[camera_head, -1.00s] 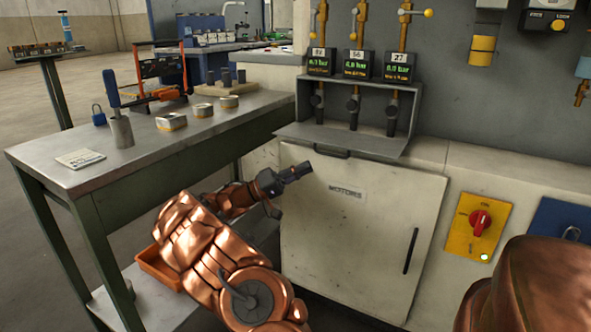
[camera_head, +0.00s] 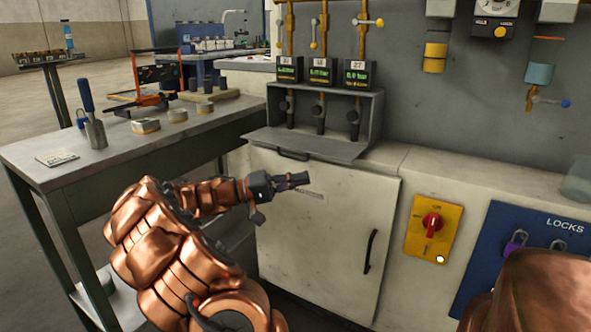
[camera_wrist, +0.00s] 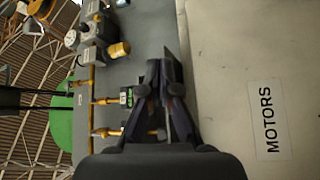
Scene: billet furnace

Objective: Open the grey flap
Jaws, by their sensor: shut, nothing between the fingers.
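The grey flap (camera_head: 325,147) juts outward from the lower front of the grey valve box (camera_head: 371,112), roughly level. A dark handle (camera_head: 293,154) is on its front edge. The box front is open and its valves show. My gripper (camera_head: 303,180) is shut and empty, below the flap and in front of the white MOTORS door (camera_head: 318,240), partly covering its label. In the wrist view my gripper's fingers (camera_wrist: 162,75) point along the wall side, with the MOTORS label (camera_wrist: 268,120) to the right. I cannot tell whether the gripper touches the door.
A workbench (camera_head: 40,170) with tools and tins stands at the left. Three gauges (camera_head: 322,72) sit above the box.

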